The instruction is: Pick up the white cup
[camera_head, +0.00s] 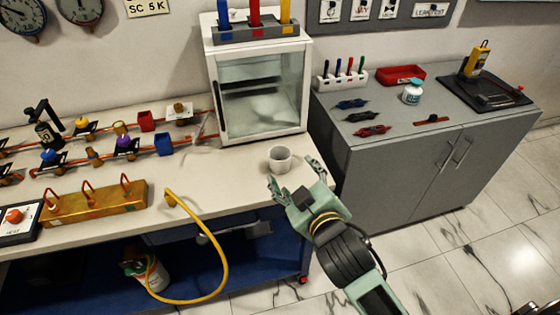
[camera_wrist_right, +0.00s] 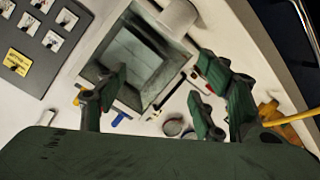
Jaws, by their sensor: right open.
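The white cup (camera_head: 279,159) stands upright on the bench near its right front edge, in front of the glass-fronted cabinet. My right gripper (camera_head: 293,172) is open, its fingers spread just in front of and to the right of the cup, with nothing between them. The near fingers seem close to the cup, but I cannot tell whether they touch it. In the right wrist view the open fingers (camera_wrist_right: 150,88) show, and the white cup (camera_wrist_right: 178,16) appears near the top edge, outside the gap between them. My left gripper is not in view.
The cabinet (camera_head: 260,95) stands just behind the cup. A yellow hose (camera_head: 222,262) hangs off the bench front to the left. Pipes and valves line the bench's left side. A grey cabinet (camera_head: 400,150) with pens, clips and a red tray (camera_head: 400,75) stands at right.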

